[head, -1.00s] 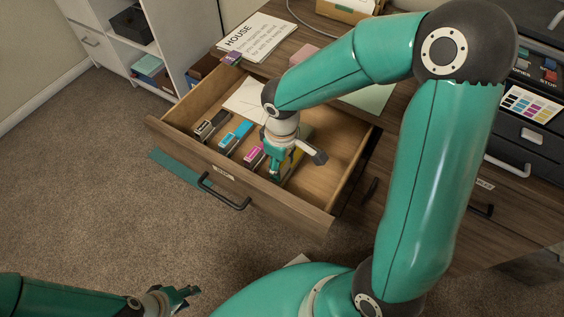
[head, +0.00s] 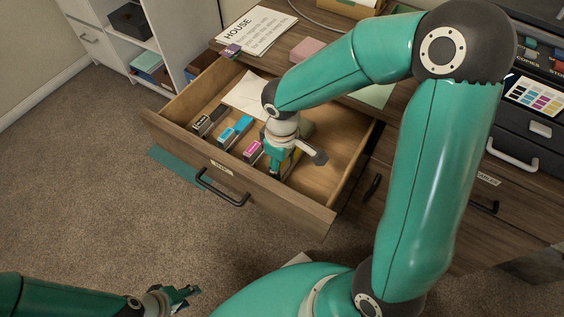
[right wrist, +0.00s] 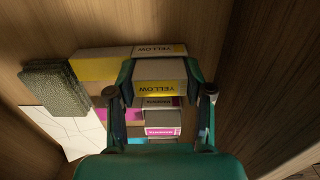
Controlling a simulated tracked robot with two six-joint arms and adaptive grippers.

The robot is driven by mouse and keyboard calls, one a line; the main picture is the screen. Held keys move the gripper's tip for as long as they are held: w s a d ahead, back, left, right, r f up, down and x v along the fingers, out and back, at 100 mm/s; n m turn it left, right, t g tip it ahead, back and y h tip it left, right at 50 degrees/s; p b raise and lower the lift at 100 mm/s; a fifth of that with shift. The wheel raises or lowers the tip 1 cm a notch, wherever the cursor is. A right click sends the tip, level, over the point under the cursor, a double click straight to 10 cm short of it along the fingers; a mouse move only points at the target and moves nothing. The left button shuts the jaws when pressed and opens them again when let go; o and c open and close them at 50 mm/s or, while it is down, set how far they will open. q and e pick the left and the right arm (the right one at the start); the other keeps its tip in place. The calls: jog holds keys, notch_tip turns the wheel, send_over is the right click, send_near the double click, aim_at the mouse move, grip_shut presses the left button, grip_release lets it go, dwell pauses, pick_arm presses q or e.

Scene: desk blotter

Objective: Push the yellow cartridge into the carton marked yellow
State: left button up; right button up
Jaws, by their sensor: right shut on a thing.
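In the right wrist view my right gripper (right wrist: 160,92) is shut on the yellow cartridge (right wrist: 160,70), a block with a YELLOW label on its near end. A carton marked yellow (right wrist: 97,68) lies just behind it, with a yellow side and another YELLOW label. The held block appears close against the carton; I cannot tell whether any of it is inside. In the head view the right gripper (head: 276,170) is down in the open drawer (head: 300,205) and hides most of both. My left gripper (head: 185,292) is low at the left, away from the drawer; its jaw opening is unclear.
Magenta (head: 253,150), cyan (head: 236,132) and black (head: 207,122) labelled boxes lie left of the right gripper. A white sheet (head: 247,93) and a dark grey rough block (right wrist: 55,85) are also in the drawer. The drawer walls stand close around.

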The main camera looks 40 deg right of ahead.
jog(key=o, duration=1)
jog(key=shift+f, duration=0.1)
notch_tip(320, 180, up, 12)
jog(key=shift+f, duration=0.1)
